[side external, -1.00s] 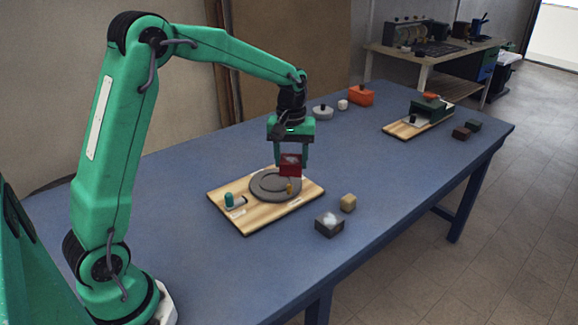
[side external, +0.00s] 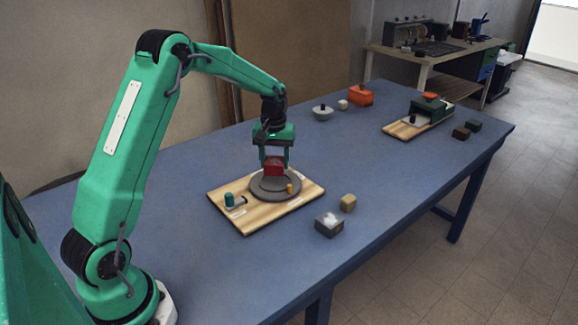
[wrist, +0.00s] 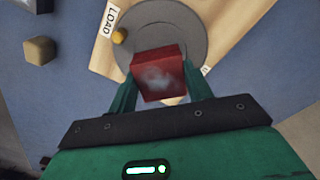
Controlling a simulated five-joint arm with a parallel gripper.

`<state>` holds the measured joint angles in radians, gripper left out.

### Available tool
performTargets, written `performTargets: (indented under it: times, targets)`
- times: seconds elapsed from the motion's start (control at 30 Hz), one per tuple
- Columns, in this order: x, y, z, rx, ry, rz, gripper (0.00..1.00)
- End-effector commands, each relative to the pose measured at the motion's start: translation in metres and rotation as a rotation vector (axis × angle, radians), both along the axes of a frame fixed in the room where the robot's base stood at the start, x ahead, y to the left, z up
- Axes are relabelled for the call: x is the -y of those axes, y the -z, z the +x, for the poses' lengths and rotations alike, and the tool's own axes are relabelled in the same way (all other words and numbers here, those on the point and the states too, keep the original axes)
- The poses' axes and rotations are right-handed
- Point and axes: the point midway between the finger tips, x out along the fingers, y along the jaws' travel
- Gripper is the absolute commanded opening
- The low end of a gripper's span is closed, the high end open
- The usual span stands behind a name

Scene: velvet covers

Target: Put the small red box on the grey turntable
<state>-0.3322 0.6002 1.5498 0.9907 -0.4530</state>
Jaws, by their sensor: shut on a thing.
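The small red box (side external: 273,169) is between the fingers of my gripper (side external: 274,160), which is shut on it. The box is over the grey turntable (side external: 264,191), at or just above its surface; I cannot tell whether they touch. In the wrist view the red box (wrist: 158,70) has a pale smudge on its face and covers part of the turntable (wrist: 190,30). The turntable sits on a wooden board (side external: 235,214) and has a yellow peg (side external: 290,188) near its edge.
A teal-capped cylinder (side external: 230,200) lies on the board's left part. A dark box (side external: 329,225) and a tan block (side external: 348,202) are on the blue table (side external: 400,185) to the right. A white-lidded dish (side external: 322,113) and an orange box (side external: 360,95) stand farther back.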

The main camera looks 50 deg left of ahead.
Motion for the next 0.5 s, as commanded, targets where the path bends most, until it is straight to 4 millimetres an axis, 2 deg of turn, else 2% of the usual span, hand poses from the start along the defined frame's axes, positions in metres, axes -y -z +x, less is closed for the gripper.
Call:
performTargets:
  times: [0.3,0.5]
  targets:
    - [0.0,0.032,0.0,-0.003,0.0,-0.001,0.27]
    - [0.0,0.039,0.0,0.0,0.0,0.0,0.27]
